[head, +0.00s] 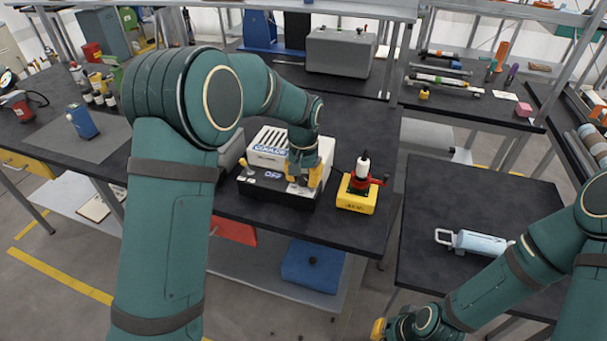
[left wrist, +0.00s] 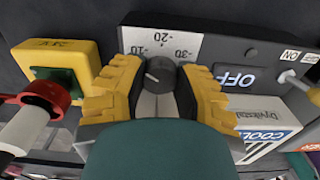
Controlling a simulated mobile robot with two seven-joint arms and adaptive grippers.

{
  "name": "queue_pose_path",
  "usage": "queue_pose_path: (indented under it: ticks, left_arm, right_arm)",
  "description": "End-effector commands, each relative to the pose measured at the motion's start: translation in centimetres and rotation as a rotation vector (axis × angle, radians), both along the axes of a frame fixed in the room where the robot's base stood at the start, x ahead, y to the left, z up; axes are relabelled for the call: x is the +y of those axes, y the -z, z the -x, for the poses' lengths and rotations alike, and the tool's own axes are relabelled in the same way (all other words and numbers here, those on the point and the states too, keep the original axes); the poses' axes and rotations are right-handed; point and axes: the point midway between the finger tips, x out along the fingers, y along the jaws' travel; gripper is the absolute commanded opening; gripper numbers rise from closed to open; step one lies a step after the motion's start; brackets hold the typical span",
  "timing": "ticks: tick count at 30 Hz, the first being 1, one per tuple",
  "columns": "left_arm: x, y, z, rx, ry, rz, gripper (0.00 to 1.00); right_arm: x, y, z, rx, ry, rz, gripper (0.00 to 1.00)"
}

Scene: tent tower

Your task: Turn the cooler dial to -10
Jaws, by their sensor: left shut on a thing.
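The cooler (head: 268,158) is a white box with a dark control panel on the bench, marked COOLER. In the left wrist view, its dark round dial (left wrist: 160,73) sits below a white scale (left wrist: 161,44) marked -10, -20 and -30. A short pale mark on the dial lies toward its left side; the exact reading is unclear. The display (left wrist: 237,79) shows OFF. My left gripper (left wrist: 158,92), with yellow fingers, is shut on the dial from both sides; it hides the dial in the head view (head: 304,172). My right gripper (head: 380,329) is at the bottom edge, mostly cut off.
A yellow box (head: 356,196) with a red part and a white-and-black bottle-like top stands just right of the cooler. A toggle switch (left wrist: 292,78) is beside the display. A pale blue cylinder (head: 480,243) lies on the right table, which has free room.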

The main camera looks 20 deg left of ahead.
Motion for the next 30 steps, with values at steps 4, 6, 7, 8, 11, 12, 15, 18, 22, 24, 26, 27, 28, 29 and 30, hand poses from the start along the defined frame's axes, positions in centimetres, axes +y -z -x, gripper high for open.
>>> queue_pose_path:
  ticks: [4,6,7,8,11,12,15,18,22,24,26,27,28,29,30]
  left_arm:
    - [0.0,0.0,0.0,0.001,-0.074,-0.001,0.00]
    - [0.0,0.0,0.0,0.000,-0.086,-0.001,0.00]
    - [0.0,0.0,0.0,0.000,-0.087,0.000,0.00]
    - [0.0,0.1,0.0,0.000,-0.087,0.000,0.00]
    - [0.0,0.1,0.0,0.001,-0.086,0.000,0.00]
    - [0.0,0.1,0.0,0.001,-0.086,0.000,0.00]
    - [0.0,0.1,0.0,0.001,-0.086,0.000,0.53]
    - [0.0,0.1,0.0,0.001,-0.085,0.000,0.66]
    - [0.0,0.1,0.0,0.001,-0.085,0.000,0.66]
    - [0.0,0.0,0.0,0.000,-0.084,0.000,0.66]
    - [0.0,-0.1,0.0,0.000,-0.084,0.000,0.66]
    - [0.0,-0.2,0.0,0.000,-0.084,0.000,0.66]
    - [0.0,-0.4,0.0,-0.001,-0.084,0.000,0.66]
    - [0.0,-0.7,0.0,-0.001,-0.084,0.000,0.66]
    - [0.0,-1.2,0.0,-0.002,-0.083,0.000,0.66]
  right_arm:
    - [0.0,-0.5,0.0,0.001,0.001,0.000,0.00]
    - [0.0,-0.5,0.0,0.001,0.001,0.000,0.00]
    - [0.0,-0.5,0.0,0.001,0.001,0.000,0.00]
    - [0.0,-0.5,0.0,0.001,0.001,0.000,0.00]
    - [0.0,-0.4,0.0,0.001,0.001,0.000,0.00]
    - [0.0,-0.4,0.0,0.001,0.001,0.000,0.00]
    - [0.0,-0.4,0.0,0.001,0.001,0.000,0.00]
    - [0.0,-0.4,0.0,0.001,0.001,0.000,0.00]
    - [0.0,-0.4,0.0,0.001,0.001,0.000,0.00]
    - [0.0,-0.4,0.0,0.001,0.001,0.000,0.00]
    - [0.0,-0.4,0.0,0.001,0.000,0.000,0.00]
    - [0.0,-0.5,0.0,0.001,0.000,0.000,0.00]
    - [0.0,-0.5,0.0,0.001,0.000,0.000,0.00]
    - [0.0,-0.5,0.0,0.001,0.000,0.000,0.00]
    - [0.0,-0.5,0.0,0.001,0.000,0.000,0.00]
